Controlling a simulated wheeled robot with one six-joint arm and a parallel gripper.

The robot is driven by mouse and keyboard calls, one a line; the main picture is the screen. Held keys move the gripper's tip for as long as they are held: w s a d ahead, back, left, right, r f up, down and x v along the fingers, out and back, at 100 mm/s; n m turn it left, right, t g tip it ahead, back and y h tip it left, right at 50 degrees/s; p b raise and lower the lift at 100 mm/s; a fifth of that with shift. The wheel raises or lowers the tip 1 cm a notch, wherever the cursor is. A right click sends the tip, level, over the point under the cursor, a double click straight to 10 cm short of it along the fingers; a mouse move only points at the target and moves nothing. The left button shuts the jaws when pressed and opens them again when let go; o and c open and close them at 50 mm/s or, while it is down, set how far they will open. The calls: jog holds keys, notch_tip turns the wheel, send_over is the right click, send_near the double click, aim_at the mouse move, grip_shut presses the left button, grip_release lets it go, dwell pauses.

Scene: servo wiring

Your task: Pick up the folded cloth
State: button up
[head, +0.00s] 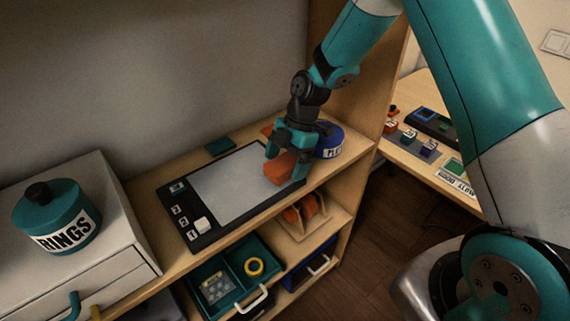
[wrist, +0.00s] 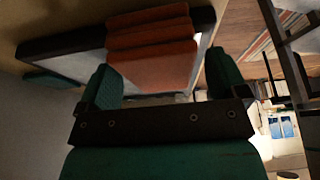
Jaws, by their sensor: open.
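The folded cloth (head: 279,170) is an orange, layered bundle at the right end of a black-framed grey panel (head: 226,188) on the shelf top. In the wrist view the cloth (wrist: 152,62) shows its stacked folds just ahead of the fingers. My gripper (head: 285,156) is teal and points down over the cloth, with its fingers apart. In the wrist view my gripper (wrist: 162,72) has a finger toward each side of the cloth. Whether either finger touches it I cannot tell.
A blue round container (head: 329,141) stands close right of my gripper, near the wooden side wall (head: 362,105). A teal jar (head: 57,217) sits on a white drawer unit at left. Below are a teal tray (head: 238,268) and an orange item (head: 303,211) in a holder.

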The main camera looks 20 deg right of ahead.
aim_at(285, 161)
jog(key=shift+a+f, duration=0.1)
jog(key=shift+f, duration=0.25)
jog(key=c, duration=1)
jog(key=shift+r+b, duration=0.4)
jog(key=shift+r, duration=4.65)
